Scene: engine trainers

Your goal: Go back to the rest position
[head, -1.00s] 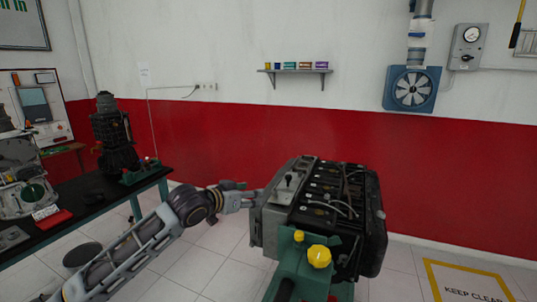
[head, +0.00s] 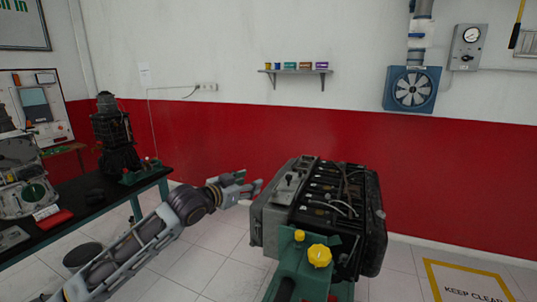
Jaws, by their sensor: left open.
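My left gripper (head: 250,189) is in the head view, just left of the engine trainer (head: 325,205). Its fingers are apart and nothing shows between them. The fingertips point right, toward the engine's upper left side, with a small gap that is hard to judge in depth. The engine is dark with a grey side and stands on a green frame (head: 290,275) with a yellow knob (head: 319,256). My right gripper is not in view.
A dark workbench (head: 85,200) on the left bears a black engine part (head: 115,135) and other parts. A small shelf (head: 296,71) and a blue fan (head: 412,90) are on the wall.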

